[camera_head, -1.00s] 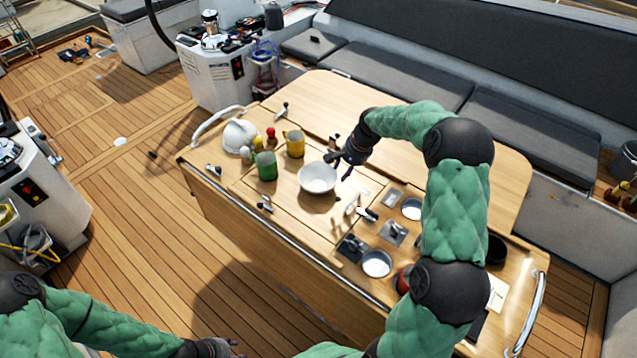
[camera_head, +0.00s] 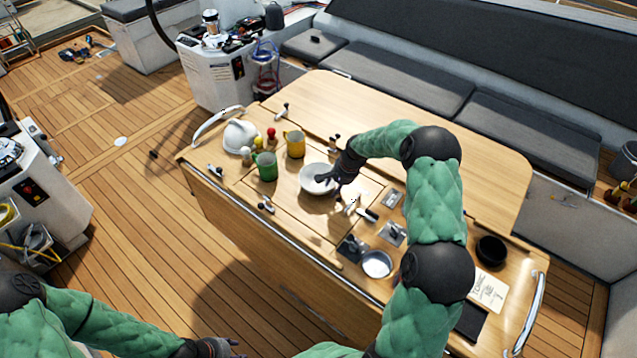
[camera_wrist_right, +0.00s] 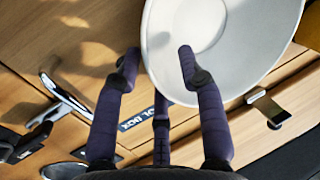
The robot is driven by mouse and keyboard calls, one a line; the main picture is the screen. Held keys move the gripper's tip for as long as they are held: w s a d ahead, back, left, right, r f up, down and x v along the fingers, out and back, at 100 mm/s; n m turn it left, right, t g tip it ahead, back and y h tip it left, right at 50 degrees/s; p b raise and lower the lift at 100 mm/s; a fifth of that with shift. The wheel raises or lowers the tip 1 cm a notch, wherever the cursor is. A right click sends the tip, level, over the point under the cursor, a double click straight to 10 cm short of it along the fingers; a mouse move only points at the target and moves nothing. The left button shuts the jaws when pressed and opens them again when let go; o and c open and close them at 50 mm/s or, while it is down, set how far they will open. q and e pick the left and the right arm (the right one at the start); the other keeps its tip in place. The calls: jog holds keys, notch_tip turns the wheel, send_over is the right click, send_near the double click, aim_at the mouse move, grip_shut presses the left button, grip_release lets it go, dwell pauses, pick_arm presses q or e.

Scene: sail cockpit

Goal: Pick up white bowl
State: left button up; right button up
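The white bowl (camera_head: 308,184) stands upright on the wooden table, in front of the yellow mug. My right gripper (camera_head: 331,181) is at the bowl's right side and covers part of its rim. In the right wrist view, the bowl (camera_wrist_right: 240,45) fills the upper right. The fingers of my right gripper (camera_wrist_right: 158,58) are spread apart there. One finger reaches over the inside of the bowl, and another is outside the rim to the left. Contact with the rim cannot be told. My left gripper (camera_head: 220,347) is low at the bottom edge, away from the table, its fingers unclear.
A green mug (camera_head: 267,167) and a yellow mug (camera_head: 294,144) stand left of and behind the bowl. A white helmet-like object (camera_head: 240,136) is farther left. The table's back half (camera_head: 400,120) is clear.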

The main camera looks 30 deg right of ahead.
grip_shut()
jog(key=shift+r, duration=0.2)
